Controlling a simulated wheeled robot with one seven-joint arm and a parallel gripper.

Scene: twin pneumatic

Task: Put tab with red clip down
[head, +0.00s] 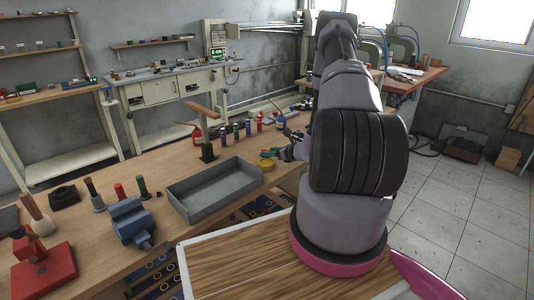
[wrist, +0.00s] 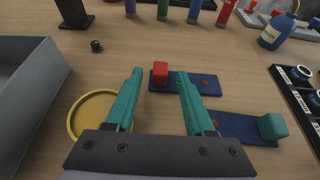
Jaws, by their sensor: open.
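The tab with the red clip is a dark blue flat strip (wrist: 200,87) with a red block (wrist: 160,72) at its left end. In the wrist view it lies flat on the wooden bench top. My gripper (wrist: 160,76) is open, its two teal fingers spread apart. In the picture the red clip shows between the fingertips, and the right fingertip overlaps the strip. Whether the fingers touch it, I cannot tell. In the head view my arm reaches over the bench, with the gripper (head: 290,151) small there; the tab cannot be made out.
A second blue tab with a teal clip (wrist: 272,127) lies right of my gripper. A yellow round dish (wrist: 74,122) is left, partly behind the left finger. Several bottles and a black rack (wrist: 296,102) are nearby.

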